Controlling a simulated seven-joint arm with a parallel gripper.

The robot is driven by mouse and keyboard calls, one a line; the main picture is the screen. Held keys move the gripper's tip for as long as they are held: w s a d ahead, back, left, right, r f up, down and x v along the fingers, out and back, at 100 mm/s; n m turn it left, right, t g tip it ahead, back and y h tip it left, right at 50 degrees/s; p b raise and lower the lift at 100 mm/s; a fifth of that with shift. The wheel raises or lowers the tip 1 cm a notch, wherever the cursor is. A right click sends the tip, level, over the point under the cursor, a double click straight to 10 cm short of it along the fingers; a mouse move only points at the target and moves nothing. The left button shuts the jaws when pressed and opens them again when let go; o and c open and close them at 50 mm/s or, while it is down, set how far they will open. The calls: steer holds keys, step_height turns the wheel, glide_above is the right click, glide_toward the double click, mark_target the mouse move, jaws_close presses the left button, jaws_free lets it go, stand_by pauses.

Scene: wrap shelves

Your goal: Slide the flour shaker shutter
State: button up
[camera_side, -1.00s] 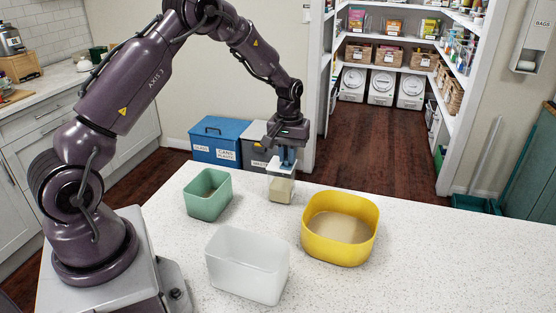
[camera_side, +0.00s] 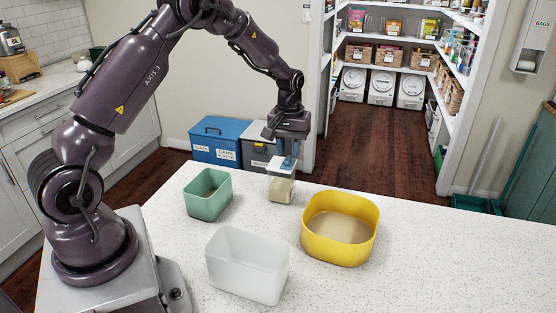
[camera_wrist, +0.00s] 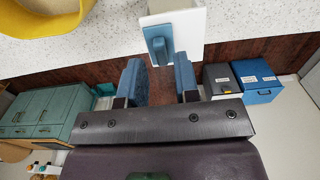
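The flour shaker (camera_side: 281,190) stands upright on the white counter near its far edge, with a cream-coloured body and a pale top. In the wrist view its white square top (camera_wrist: 185,28) carries a blue tab (camera_wrist: 158,46), which I take for the shutter's handle. My gripper (camera_side: 289,152) is above the shaker, pointing down. In the wrist view its two blue fingers (camera_wrist: 157,62) are apart with nothing held between them. The blue tab lies at or just beyond the fingertips; I cannot tell the exact height gap.
A yellow bowl (camera_side: 370,222) with a beige bottom stands right of the shaker. A green bin (camera_side: 208,205) is to its left and a translucent white bin (camera_side: 245,275) is nearer the front. The counter (camera_side: 440,265) is clear at the right.

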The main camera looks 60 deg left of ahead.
mark_target(283, 167)
steer(key=shift+r, duration=2.5)
steer(key=shift+s+f, duration=0.15)
steer(key=shift+f, duration=0.05)
steer(key=shift+s+d+f+m+g, duration=0.15)
steer(key=shift+s+d+f+m, duration=0.1)
steer(key=shift+s, duration=0.2)
steer(key=shift+s+d+f+m+g, duration=0.15)
steer(key=shift+s+m, duration=0.1)
steer(key=shift+s, duration=0.2)
steer(key=s+d+r+m+t, duration=0.3)
steer(key=s+d+r, duration=0.5)
steer(key=s, duration=0.3)
steer(key=s+d+r+m+t, duration=0.3)
steer(key=s+d+r+m, duration=0.2)
steer(key=s+d+r, duration=0.3)
steer(key=shift+s+r, duration=0.7)
steer(key=shift+s, duration=0.85)
steer(key=shift+d, duration=0.1)
